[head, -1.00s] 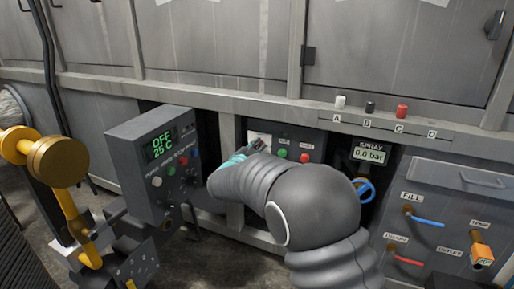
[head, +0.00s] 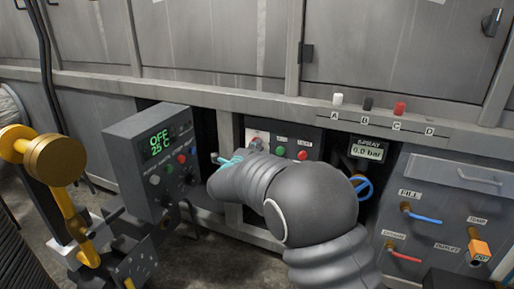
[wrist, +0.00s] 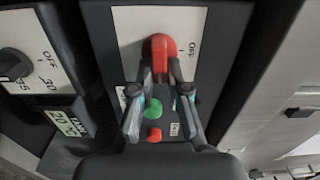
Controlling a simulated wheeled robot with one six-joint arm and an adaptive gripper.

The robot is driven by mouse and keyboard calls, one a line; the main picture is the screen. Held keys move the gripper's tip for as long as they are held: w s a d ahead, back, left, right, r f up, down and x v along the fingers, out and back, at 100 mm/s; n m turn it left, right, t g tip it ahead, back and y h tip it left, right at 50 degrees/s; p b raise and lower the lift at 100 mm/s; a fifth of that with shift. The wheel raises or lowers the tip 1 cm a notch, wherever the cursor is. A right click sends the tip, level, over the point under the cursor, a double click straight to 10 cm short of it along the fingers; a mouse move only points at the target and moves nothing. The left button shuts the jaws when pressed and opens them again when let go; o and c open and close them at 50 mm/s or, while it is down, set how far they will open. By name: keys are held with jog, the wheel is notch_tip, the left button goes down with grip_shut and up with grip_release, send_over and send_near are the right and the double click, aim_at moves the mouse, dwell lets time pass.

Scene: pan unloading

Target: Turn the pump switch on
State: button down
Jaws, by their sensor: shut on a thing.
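A red switch knob (wrist: 161,52) stands on a white plate (wrist: 201,28) at the top of a dark control panel in the wrist view. My gripper (wrist: 160,72) is shut on this knob, one finger on each side of it. In the head view the panel (head: 286,137) shows behind my arm, with the white plate (head: 256,134) at its left. There my arm hides most of the gripper and the knob. The small lettering on the plate is too blurred to read.
A green button (wrist: 155,108) and a red button (wrist: 154,135) sit on the panel between my fingers. A control box (head: 147,122) reading OFF and 25 C stands to the left. A spray gauge (head: 367,149) reads 0.0 bar, with a blue valve wheel (head: 363,188) below it.

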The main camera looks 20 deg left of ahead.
jog(key=shift+f+m, duration=0.15)
jog(key=shift+m, duration=0.15)
dwell(0.4)
jog(key=c, duration=1.2)
grip_release()
jog(key=shift+o, duration=0.2)
jog(key=s, duration=1.2)
jog(key=shift+a, duration=0.45)
